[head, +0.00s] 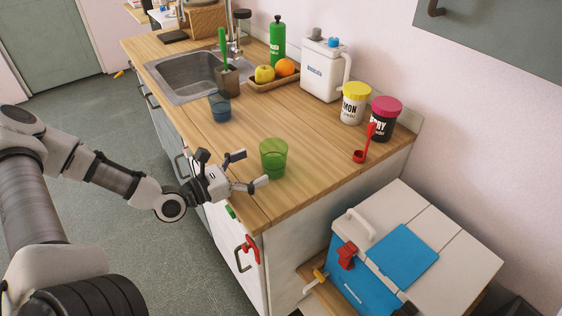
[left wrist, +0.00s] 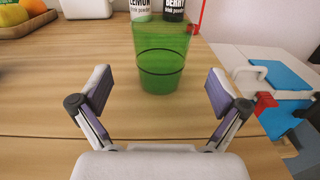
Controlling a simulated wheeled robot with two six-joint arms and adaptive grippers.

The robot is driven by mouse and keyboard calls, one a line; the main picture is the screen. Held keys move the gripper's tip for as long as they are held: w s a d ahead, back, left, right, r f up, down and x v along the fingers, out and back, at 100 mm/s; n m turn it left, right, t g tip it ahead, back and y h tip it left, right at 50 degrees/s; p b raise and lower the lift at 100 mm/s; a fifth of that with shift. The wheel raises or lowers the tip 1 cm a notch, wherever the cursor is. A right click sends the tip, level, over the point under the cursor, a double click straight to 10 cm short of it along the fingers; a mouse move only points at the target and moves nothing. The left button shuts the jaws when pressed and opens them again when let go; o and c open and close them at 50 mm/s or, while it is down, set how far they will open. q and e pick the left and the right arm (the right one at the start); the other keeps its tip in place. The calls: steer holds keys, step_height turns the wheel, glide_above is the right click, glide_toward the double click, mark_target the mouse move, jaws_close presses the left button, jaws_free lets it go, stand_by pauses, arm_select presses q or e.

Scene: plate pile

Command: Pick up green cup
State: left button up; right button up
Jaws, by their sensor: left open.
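A green translucent cup (head: 273,158) stands upright on the wooden counter (head: 240,127) near its front edge. My left gripper (head: 254,170) is open and empty, just left of the cup in the head view, with its fingers pointing toward it. In the left wrist view the cup (left wrist: 162,60) stands straight ahead, beyond the fingertips and centred between them. The left gripper's two fingers (left wrist: 165,92) are spread wide and do not touch the cup. My right gripper is not seen in either view.
A blue cup (head: 220,106) stands near the sink (head: 187,76). Behind the green cup are a lemon powder jar (head: 353,104), a berry powder jar (head: 384,120) and a red scoop (head: 361,155). A white-and-blue box (head: 400,250) is at lower right. The counter around the cup is clear.

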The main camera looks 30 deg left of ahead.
mark_target(274, 158)
arm_select(q)
steer(key=shift+w+d+f, duration=0.15)
steer(key=shift+w+d, duration=0.05)
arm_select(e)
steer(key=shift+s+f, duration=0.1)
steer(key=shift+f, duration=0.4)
arm_select(q)
steer(key=b+x, duration=0.2)
steer(key=x, duration=0.3)
steer(key=shift+b, duration=0.3)
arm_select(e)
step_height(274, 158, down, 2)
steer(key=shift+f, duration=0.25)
arm_select(q)
steer(key=shift+w+d, duration=0.1)
steer(key=shift+w, duration=0.2)
steer(key=shift+c, duration=1)
steer(key=c, duration=1)
